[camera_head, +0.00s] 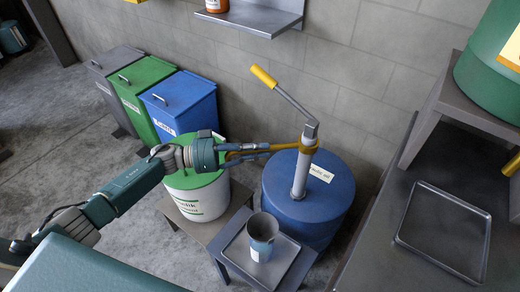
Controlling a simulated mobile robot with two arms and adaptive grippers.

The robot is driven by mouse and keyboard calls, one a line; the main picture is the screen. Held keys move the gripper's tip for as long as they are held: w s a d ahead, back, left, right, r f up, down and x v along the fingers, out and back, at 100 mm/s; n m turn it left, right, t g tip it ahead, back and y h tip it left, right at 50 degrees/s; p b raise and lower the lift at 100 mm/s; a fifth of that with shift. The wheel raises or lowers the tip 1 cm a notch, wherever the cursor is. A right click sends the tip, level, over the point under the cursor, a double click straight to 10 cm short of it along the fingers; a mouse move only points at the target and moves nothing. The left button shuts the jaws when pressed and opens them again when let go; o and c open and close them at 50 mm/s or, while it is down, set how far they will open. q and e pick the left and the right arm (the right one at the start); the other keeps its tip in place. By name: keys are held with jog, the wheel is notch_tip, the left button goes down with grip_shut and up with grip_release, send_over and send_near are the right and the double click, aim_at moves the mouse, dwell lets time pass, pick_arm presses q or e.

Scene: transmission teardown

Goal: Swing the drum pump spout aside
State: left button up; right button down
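The blue drum (327,205) stands on the floor by the wall, with a pale label on top. A grey pump tube (301,172) rises from its lid, with a lever and yellow handle (264,76) tilted up to the left. A yellow spout (285,146) runs left from the pump's yellow collar. My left gripper (245,151) is at the outer part of the spout, above the gap between the blue drum and a white-green drum. Its fingers overlap the spout, and I cannot tell whether they are closed on it. My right gripper is not in view.
A grey cup (262,232) stands on a tray (236,250) in front of the drum. The white drum with green lid (201,196) is left of it. Blue (184,109), green and grey bins line the wall. An empty tray (443,238) lies on the bench at right.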

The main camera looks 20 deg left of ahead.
pick_arm(q)
jog(key=o, duration=0.4)
jog(key=shift+s, duration=0.1)
jog(key=v, duration=1.2)
jog(key=shift+f, duration=0.1)
